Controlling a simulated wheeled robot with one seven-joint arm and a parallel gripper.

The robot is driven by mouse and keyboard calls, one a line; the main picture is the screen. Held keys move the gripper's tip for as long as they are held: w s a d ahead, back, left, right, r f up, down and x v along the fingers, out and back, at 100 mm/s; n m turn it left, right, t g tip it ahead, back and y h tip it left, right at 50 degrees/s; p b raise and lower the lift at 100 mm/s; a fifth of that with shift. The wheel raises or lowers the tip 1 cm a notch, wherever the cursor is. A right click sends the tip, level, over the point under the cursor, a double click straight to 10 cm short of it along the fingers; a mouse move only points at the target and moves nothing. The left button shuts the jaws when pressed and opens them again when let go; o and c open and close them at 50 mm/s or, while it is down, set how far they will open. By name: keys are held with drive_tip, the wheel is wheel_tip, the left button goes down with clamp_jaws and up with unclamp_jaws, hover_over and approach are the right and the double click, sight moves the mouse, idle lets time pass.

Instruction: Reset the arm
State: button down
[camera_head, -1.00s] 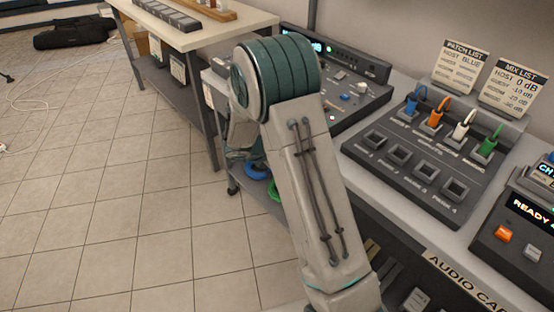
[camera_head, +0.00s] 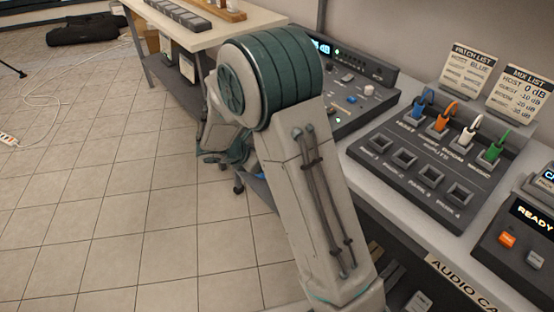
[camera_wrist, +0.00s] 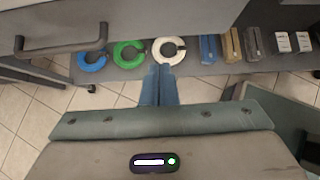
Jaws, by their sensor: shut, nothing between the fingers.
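My arm rises through the middle of the head view, its big ribbed joint in front of the audio cart. In the wrist view my gripper (camera_wrist: 159,70) points away from the camera, its two fingers together with nothing between them. Past the fingertips is a lower shelf (camera_wrist: 205,68) with blue (camera_wrist: 91,61), green (camera_wrist: 128,53) and white (camera_wrist: 169,50) cable coils. The white coil appears just beyond the fingertips; I cannot tell the gap. In the head view the gripper is mostly hidden behind the arm.
The cart top holds a patch box (camera_head: 425,165) with blue, orange, white and green plugs, a mixer (camera_head: 355,98), a display unit (camera_head: 525,235) and two list cards. Small boxes (camera_wrist: 292,42) stand on the shelf. A workbench (camera_head: 190,38) is behind. Tiled floor (camera_head: 110,200) is open at left.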

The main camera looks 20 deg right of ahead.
drive_tip(key=shift+v, duration=1.8)
drive_tip(key=s+d+r+m+y+p, duration=0.2)
drive_tip(key=s+r+m+y+p, duration=0.2)
drive_tip(key=s+r+m, duration=0.7)
drive_tip(key=s+d+r+m+g+y+p, duration=0.1)
drive_tip(key=s+d+r+m+y+p, duration=0.2)
drive_tip(key=s+r+m+p, duration=0.4)
drive_tip(key=s+r+m+y, duration=0.1)
drive_tip(key=s+r+m, duration=0.4)
drive_tip(key=shift+s, duration=0.2)
